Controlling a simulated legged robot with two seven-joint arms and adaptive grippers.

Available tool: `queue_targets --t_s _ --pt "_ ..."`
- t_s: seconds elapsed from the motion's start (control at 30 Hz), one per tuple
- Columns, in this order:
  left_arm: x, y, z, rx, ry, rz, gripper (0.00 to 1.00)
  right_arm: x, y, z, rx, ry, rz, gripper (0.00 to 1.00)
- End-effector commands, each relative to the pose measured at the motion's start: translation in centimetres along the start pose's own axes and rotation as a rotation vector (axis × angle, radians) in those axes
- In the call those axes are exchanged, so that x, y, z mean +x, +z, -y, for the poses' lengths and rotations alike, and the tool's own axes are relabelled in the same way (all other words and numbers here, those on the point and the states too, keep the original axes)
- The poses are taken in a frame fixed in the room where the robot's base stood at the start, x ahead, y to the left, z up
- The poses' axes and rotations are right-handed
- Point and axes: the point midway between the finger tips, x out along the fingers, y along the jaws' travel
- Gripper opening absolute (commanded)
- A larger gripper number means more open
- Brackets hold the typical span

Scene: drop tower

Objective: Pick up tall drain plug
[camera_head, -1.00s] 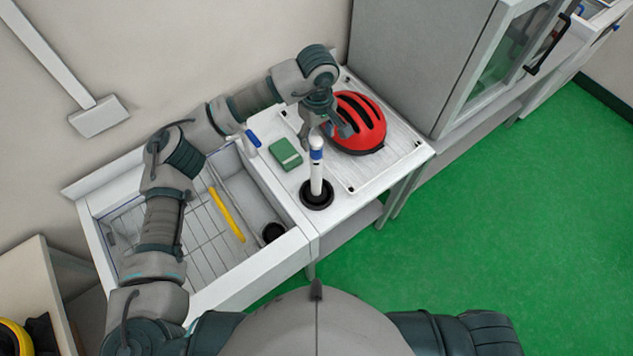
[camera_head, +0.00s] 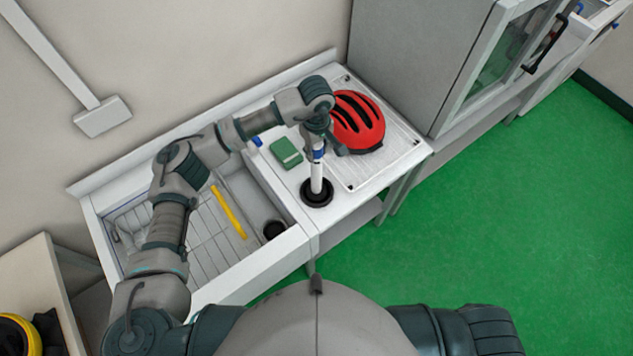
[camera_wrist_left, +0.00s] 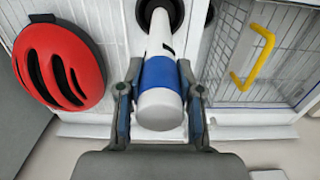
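The tall drain plug (camera_head: 316,180) stands upright on the white counter, with a black round base and a white shaft with a blue band. It also shows in the left wrist view (camera_wrist_left: 160,82), its top end toward the camera. My left gripper (camera_head: 318,150) is at the upper part of the shaft. In the left wrist view my left gripper (camera_wrist_left: 160,108) has one finger on each side of the white and blue top. Gaps seem to show beside the shaft, so the fingers look open around it. My right gripper is not in view.
A red helmet (camera_head: 358,122) lies on the ribbed drainboard just right of the gripper. A green sponge-like block (camera_head: 285,153) lies left of the plug. The sink (camera_head: 200,250) with a yellow bar (camera_head: 229,212) and dark drain hole (camera_head: 273,231) is at left.

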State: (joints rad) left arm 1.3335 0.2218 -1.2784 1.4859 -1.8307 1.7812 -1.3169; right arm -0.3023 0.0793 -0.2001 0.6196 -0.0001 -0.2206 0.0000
Motion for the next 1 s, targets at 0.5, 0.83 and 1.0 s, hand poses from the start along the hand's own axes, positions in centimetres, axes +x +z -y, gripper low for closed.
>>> queue_targets --t_s 0.5,0.83,1.0 --pt "-0.2 0.0 0.0 0.0 0.001 -0.001 0.0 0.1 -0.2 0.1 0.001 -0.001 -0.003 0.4" --pt "-2.2 0.0 -0.1 0.0 0.002 -0.002 0.0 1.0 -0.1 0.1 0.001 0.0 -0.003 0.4" --pt "-3.5 0.0 -0.1 0.001 0.002 -0.002 0.0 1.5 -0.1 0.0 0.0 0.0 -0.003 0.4"
